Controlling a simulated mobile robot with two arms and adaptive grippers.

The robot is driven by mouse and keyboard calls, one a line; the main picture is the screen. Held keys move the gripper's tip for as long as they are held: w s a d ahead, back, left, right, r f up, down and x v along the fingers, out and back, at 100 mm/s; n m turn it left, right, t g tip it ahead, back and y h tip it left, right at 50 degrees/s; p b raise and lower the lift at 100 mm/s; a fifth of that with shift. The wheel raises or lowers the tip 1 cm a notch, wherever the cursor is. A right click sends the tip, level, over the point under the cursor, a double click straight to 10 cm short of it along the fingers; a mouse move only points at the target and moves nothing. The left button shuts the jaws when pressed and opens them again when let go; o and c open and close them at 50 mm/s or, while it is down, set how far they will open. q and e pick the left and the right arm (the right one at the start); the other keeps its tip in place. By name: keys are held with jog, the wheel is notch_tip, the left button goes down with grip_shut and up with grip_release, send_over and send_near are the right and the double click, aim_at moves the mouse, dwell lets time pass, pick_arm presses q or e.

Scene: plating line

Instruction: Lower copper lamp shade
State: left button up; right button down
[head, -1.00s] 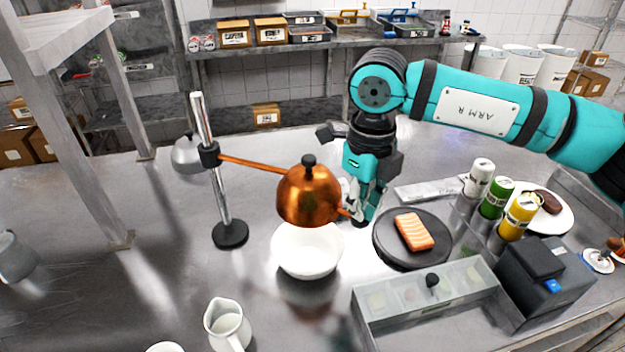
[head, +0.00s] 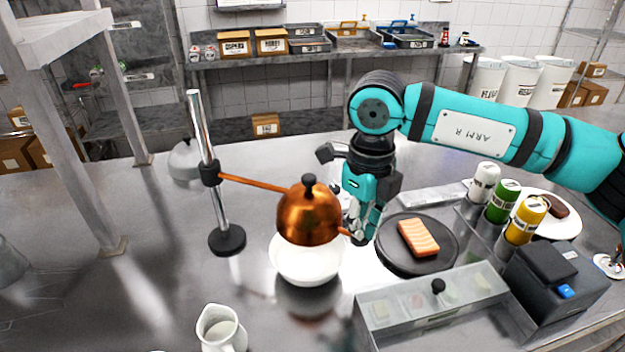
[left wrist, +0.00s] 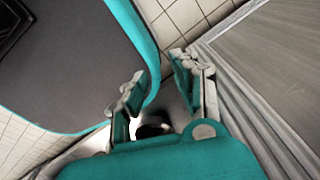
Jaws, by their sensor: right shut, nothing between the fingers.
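The copper lamp shade (head: 309,218), a dome with a black knob, hangs from a copper arm (head: 255,184) clamped on a chrome pole stand (head: 207,140) in the head view. It hangs over a white bowl (head: 307,268) and hides part of its back rim. My right gripper (head: 361,236) is shut, fingers downward, just right of the shade at its short copper handle (head: 345,232). Whether it touches the handle cannot be told. My left gripper (left wrist: 158,78) shows only in the left wrist view, fingers apart with nothing between them.
A dark round plate (head: 383,258) with a salmon piece (head: 418,238) lies close right of my right gripper. Several bottles (head: 525,220), a grey device (head: 556,280) and a lidded container (head: 440,305) stand further right. A white jug (head: 220,330) is in front. The counter left of the stand is mostly clear.

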jog(key=shift+f+b, duration=0.6)
jog(key=shift+f, duration=0.25)
notch_tip(320, 180, up, 9)
jog(key=p, duration=0.4)
jog(key=shift+r+p, duration=0.2)
jog(key=shift+p, duration=0.1)
